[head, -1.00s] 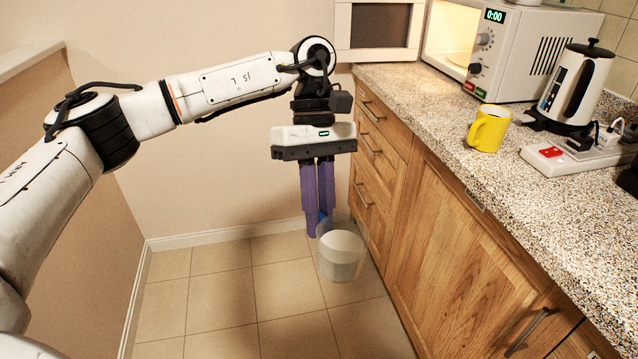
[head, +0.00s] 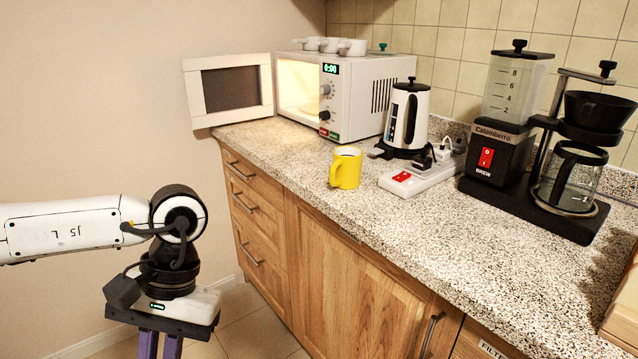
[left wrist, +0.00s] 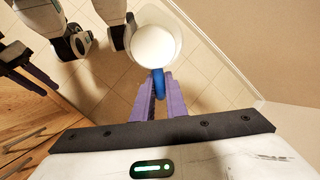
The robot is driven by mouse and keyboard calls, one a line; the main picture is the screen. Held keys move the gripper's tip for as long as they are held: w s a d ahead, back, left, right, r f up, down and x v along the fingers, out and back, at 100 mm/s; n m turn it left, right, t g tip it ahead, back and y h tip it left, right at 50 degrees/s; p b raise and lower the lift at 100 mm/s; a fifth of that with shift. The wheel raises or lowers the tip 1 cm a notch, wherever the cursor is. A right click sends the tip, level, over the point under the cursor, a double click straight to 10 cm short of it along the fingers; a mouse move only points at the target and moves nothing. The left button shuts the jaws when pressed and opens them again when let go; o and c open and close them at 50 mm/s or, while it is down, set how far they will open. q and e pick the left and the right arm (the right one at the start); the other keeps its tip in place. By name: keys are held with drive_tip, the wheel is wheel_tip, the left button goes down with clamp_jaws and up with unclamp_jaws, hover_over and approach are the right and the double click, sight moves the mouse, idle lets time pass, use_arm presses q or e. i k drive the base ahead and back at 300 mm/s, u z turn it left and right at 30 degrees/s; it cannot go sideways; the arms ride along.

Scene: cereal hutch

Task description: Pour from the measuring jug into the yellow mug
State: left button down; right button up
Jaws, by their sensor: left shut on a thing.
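The yellow mug (head: 346,168) stands upright on the speckled counter (head: 290,158), in front of the microwave. My left gripper shows at the lower left of the head view, below counter height, with its purple fingertips cut off by the bottom edge. In the left wrist view this gripper (left wrist: 158,86) is shut on the blue handle of the measuring jug (left wrist: 155,46). The jug looks pale, with a white area filling its opening. The jug is outside the head view. Purple fingers of my right gripper (left wrist: 42,78) show at the left of the wrist view; their opening is unclear.
An open microwave (head: 345,95) stands behind the mug. A kettle (head: 407,118) and a power strip (head: 422,175) are right of the mug. A coffee maker (head: 572,150) is farther right. The front counter edge is clear; wooden drawers (head: 255,215) stand below.

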sight(345, 173)
drive_tip(key=u, duration=1.2)
drive_tip(key=i, duration=1.65)
drive_tip(key=z, duration=2.95)
